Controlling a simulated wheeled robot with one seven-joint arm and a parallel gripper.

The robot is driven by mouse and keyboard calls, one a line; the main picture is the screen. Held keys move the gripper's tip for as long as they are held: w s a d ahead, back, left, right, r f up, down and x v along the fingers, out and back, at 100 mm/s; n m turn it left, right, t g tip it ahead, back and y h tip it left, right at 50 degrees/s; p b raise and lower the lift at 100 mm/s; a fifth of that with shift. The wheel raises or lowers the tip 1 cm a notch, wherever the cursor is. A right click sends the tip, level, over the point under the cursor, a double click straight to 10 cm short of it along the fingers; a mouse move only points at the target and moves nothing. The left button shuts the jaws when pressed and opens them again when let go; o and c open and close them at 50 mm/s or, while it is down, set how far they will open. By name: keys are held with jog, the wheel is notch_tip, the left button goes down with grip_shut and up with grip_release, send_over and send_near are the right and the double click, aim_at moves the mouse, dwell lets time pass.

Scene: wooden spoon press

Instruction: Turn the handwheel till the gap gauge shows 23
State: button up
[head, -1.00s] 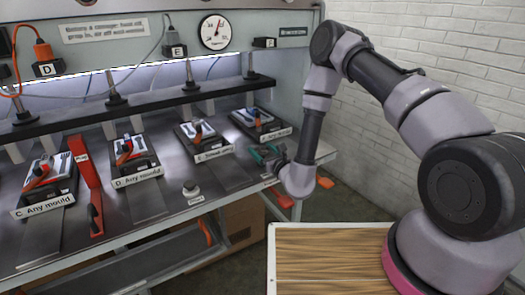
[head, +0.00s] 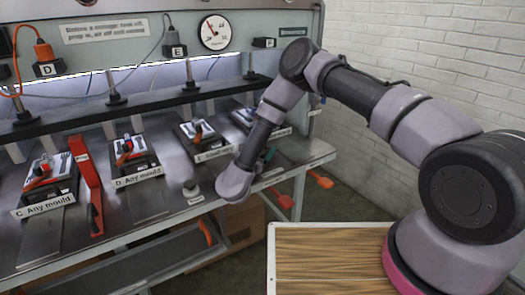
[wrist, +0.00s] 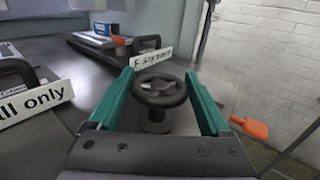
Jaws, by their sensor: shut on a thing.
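The handwheel (wrist: 159,89) is a dark, spoked wheel on a short post, seen in the wrist view between my two green fingers. My gripper (wrist: 160,73) is shut on it, one finger at each side of the rim. The round white gauge (head: 215,33) hangs on the back panel. Its red needle points up and to the left; its numbers are too small to read.
Several mould stations stand along the bench, such as C (head: 48,178) and D (head: 132,155). Orange paddle handles (head: 320,180) stick out at the front right.

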jog(key=shift+a+r+m+g+h, duration=0.1)
jog(key=shift+a+m+g+h, duration=0.35)
jog(key=shift+m+h, duration=0.4)
jog(key=shift+h, duration=0.45)
jog(key=o, duration=1.2)
jog(key=shift+c, duration=0.2)
jog(key=shift+w, duration=0.1)
jog(key=shift+d, duration=0.1)
